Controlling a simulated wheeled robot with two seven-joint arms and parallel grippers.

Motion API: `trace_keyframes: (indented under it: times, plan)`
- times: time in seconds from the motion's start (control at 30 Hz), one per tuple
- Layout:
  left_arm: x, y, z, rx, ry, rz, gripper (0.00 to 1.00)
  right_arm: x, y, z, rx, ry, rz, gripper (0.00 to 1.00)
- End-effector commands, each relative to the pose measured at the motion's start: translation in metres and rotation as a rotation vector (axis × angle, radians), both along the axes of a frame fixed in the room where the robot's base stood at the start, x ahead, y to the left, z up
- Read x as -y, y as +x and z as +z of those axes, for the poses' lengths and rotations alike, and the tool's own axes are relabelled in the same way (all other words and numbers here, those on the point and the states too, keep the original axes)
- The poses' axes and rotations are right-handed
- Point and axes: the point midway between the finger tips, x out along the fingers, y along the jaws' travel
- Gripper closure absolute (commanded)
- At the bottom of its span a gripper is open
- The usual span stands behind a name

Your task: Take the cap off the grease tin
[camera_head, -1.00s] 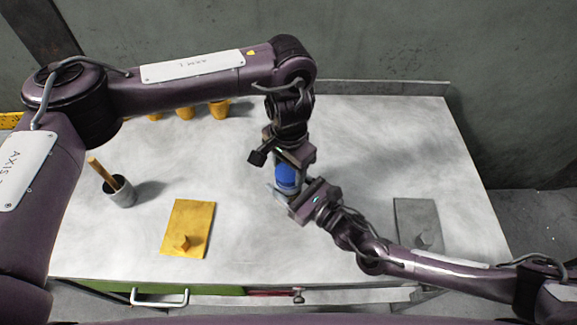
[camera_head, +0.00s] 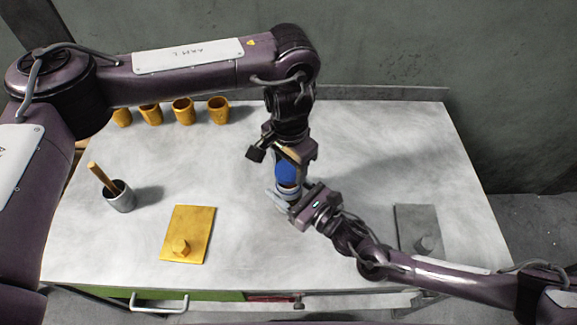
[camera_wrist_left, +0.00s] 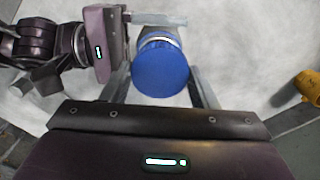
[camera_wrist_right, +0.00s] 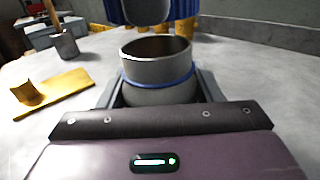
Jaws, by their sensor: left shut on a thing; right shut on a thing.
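The grease tin (camera_wrist_right: 158,92) is grey with a blue band and stands near the middle of the table. Its open mouth shows in the right wrist view. The blue cap (camera_head: 286,172) is above the tin and apart from it; it fills the middle of the left wrist view (camera_wrist_left: 160,68). My left gripper (camera_head: 288,163) comes from above and is shut on the cap. My right gripper (camera_head: 289,197) comes from the lower right and is shut on the tin's body. The grippers hide part of the tin in the head view.
Several yellow cups (camera_head: 183,110) stand at the back left. A grey pot (camera_head: 122,198) with a wooden stick stands at the left. A yellow plate (camera_head: 195,222) with a knob lies front left, a grey plate (camera_head: 416,222) front right. The back right of the table is clear.

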Motion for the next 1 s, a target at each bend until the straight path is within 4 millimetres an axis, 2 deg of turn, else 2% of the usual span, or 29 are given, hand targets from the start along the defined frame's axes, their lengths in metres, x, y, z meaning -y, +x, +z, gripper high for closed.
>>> trace_keyframes:
  times: [0.1,0.2,0.47,0.5,0.7,1.0]
  plan:
    - [0.000,0.001,0.018,0.004,0.000,-0.002,0.73,0.000,0.001,0.001,0.002,0.001,-0.001,1.00]
    - [0.000,0.001,0.027,0.003,0.001,-0.001,0.73,0.000,0.001,0.001,0.002,0.001,-0.001,1.00]
    - [0.000,0.000,0.030,0.001,0.001,0.000,0.73,0.000,0.001,0.001,0.002,0.001,-0.001,1.00]
    - [0.000,0.000,0.030,0.001,0.001,0.000,0.73,0.000,0.001,0.001,0.002,0.001,-0.001,0.38]
    - [0.000,0.000,0.030,0.000,0.000,0.000,0.73,0.000,0.000,0.001,0.001,0.001,0.000,0.15]
    - [0.000,0.000,0.029,0.000,0.000,0.000,0.73,0.003,-0.002,-0.001,-0.001,-0.001,0.000,0.15]
